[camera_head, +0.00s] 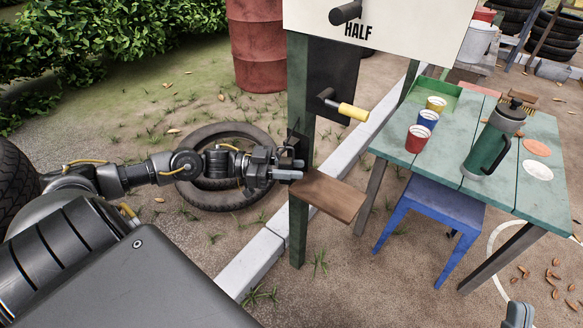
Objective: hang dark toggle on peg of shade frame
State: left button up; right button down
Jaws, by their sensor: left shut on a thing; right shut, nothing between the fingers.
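The shade frame has a dark green post (299,215) with a cream board (405,28) marked HALF on top. A dark peg (346,13) sticks out of the board, and a yellow-tipped peg (350,111) sticks out below it. My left gripper (290,166) is at the post, above the small wooden shelf, shut on a small dark thing that looks like the dark toggle (293,148). The fingers and shadow blur its outline, and I cannot tell whether it touches the post. Only the tip of my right gripper (520,314) shows at the bottom right edge, shut and empty.
The wooden shelf (330,195) juts from the post under my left gripper. A green table (440,165) with cups and a flask stands right, a blue stool (432,205) under it. A tyre (222,200) lies behind my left arm. A red barrel (257,45) stands behind.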

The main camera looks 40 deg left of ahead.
dwell(0.4)
pick_arm(q)
jog(key=o, duration=1.1)
jog(key=shift+r, duration=0.1)
jog(key=shift+c, duration=0.2)
jog(key=shift+a, duration=0.1)
jog(key=shift+r, duration=0.1)
jog(key=shift+a, duration=0.2)
jog(key=p+v, duration=0.3)
jog(key=v, duration=0.7)
jog(key=shift+s, duration=0.4)
pick_arm(e)
notch_tip(320, 180, down, 6)
jog(key=w+a+g+h, duration=0.1)
jog(key=a+g+h, duration=0.1)
jog(key=g, duration=0.4)
jog(key=shift+w+a+f+n, duration=0.15)
jog(key=shift+w+a+n, duration=0.1)
jog(key=shift+a+n, duration=0.1)
pick_arm(q)
jog(key=shift+d+f, duration=0.1)
jog(key=shift+f, duration=0.2)
